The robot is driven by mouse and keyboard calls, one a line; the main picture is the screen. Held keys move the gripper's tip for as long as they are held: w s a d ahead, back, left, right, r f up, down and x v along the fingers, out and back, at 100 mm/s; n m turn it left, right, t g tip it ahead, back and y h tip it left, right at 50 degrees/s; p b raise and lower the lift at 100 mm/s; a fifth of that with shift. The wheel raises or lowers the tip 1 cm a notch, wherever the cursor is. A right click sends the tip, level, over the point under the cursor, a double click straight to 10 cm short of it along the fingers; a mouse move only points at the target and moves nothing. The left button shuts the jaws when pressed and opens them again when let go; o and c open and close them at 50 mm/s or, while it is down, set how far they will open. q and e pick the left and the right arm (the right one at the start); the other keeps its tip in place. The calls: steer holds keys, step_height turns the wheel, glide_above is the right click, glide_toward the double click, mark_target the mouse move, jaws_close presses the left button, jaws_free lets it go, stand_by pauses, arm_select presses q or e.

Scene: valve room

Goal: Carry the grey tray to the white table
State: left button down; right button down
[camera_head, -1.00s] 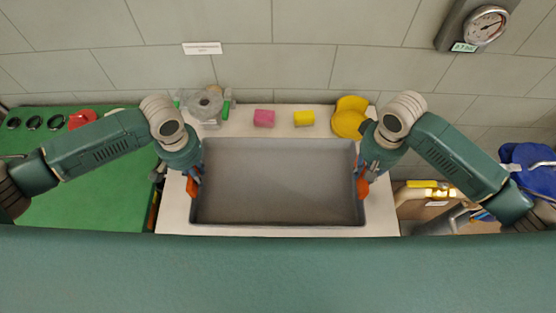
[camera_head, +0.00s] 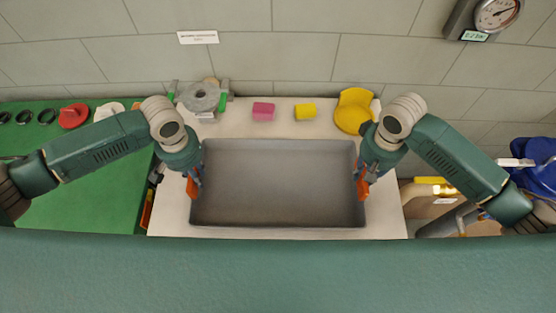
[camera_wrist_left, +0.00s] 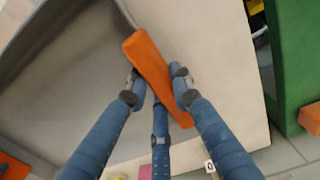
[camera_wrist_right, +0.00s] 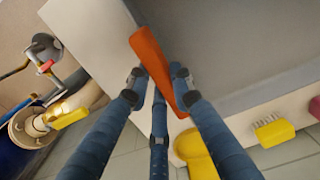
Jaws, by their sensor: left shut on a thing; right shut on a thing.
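The grey tray (camera_head: 278,185) is level, its inside empty, over the white table (camera_head: 240,130). Whether it touches the tabletop cannot be told. My left gripper (camera_head: 194,184) is shut on the tray's orange left handle, which shows in the left wrist view (camera_wrist_left: 150,65). My right gripper (camera_head: 362,185) is shut on the orange right handle, clear in the right wrist view (camera_wrist_right: 150,60). The tray hides the middle of the table.
A green bench (camera_head: 90,185) is at left. Pipes and a yellow-handled valve (camera_head: 432,181) are at right.

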arm_select(q)
steer(key=c, duration=1.5)
jaws_free()
steer(key=shift+s, duration=0.1)
steer(key=shift+c, duration=0.2)
arm_select(e)
steer(key=c, duration=1.5)
jaws_free()
steer(key=shift+s, duration=0.1)
steer(key=shift+c, duration=0.2)
arm_select(q)
steer(key=shift+r, duration=0.1)
steer(key=shift+r, duration=0.35)
step_height(320, 180, up, 11)
steer(key=shift+f, duration=0.1)
steer(key=shift+r, duration=0.2)
arm_select(e)
steer(key=shift+r, duration=0.25)
step_height(320, 180, up, 12)
steer(key=shift+f, duration=0.2)
steer(key=shift+f, duration=0.1)
